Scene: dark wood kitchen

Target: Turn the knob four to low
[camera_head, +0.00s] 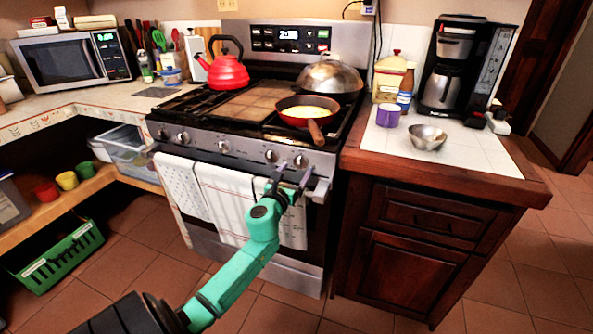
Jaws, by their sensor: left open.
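The stove (240,150) has several silver knobs along its front panel. Counting from the left, the fourth knob (271,156) is visible near the right end, with one more knob (300,161) to its right. The turn setting of the knobs is too small to read. My left gripper (296,168) is open and empty, at the oven handle's right end. Its fingers point up toward the panel, just below and around the rightmost knob. I cannot tell whether it touches the knob or the handle. My right gripper is not in view.
Two towels (184,185) hang on the oven handle. A pan (306,112) with yellow food has its handle jutting over the stove's front edge, above the rightmost knobs. A red kettle (228,72) and domed lid (331,77) sit behind. Floor is clear at right.

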